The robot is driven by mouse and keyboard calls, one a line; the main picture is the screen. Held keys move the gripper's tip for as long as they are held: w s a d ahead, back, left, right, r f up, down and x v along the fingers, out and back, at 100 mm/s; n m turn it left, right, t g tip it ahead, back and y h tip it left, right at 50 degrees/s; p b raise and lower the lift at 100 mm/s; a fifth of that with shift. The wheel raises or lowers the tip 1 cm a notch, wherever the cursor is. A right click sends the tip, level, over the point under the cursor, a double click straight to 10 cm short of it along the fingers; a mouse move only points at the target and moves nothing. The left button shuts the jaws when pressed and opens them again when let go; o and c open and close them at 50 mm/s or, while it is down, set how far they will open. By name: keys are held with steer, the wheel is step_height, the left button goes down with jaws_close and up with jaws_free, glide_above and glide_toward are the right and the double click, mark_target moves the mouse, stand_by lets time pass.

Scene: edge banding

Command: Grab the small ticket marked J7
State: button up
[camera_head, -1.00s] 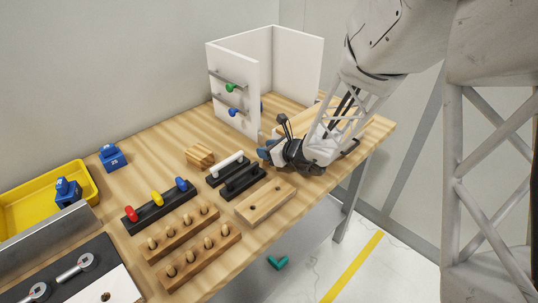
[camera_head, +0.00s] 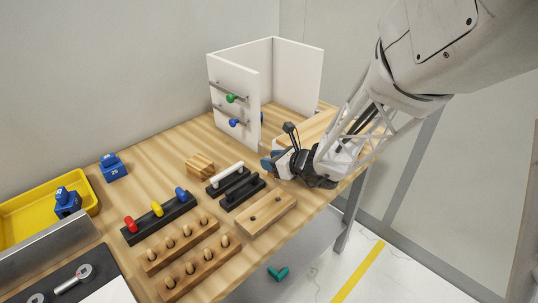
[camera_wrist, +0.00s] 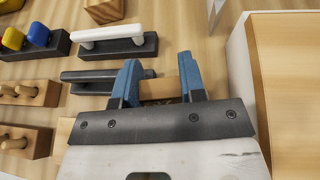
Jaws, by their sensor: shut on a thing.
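My gripper (camera_head: 267,160) is low over the right part of the wooden table, in front of the white cabinet. In the wrist view its two blue fingers (camera_wrist: 159,64) stand apart with a small tan piece (camera_wrist: 159,88) between them. The fingers are shut on this piece, and it spans the gap near their base. I cannot read any J7 mark on it, so I cannot confirm it is the ticket. In the head view the piece is hidden by the gripper. The left finger stands close beside the end of a black handle (camera_wrist: 95,76).
A white handle on a black base (camera_head: 228,180) and a wooden block with holes (camera_head: 266,212) are near my gripper. The white cabinet (camera_head: 228,75) stands behind it. Peg racks (camera_head: 180,244), a coloured-knob rack (camera_head: 158,218) and a yellow tray (camera_head: 28,213) are further left.

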steer(key=s+d, duration=0.1)
steer(key=s, duration=0.2)
steer(key=s+d, duration=0.1)
steer(key=s, duration=0.3)
steer(key=s+d+r, duration=0.1)
steer(key=s, duration=0.2)
steer(key=shift+s, duration=0.15)
steer(key=shift+a, duration=0.15)
stand_by(0.5)
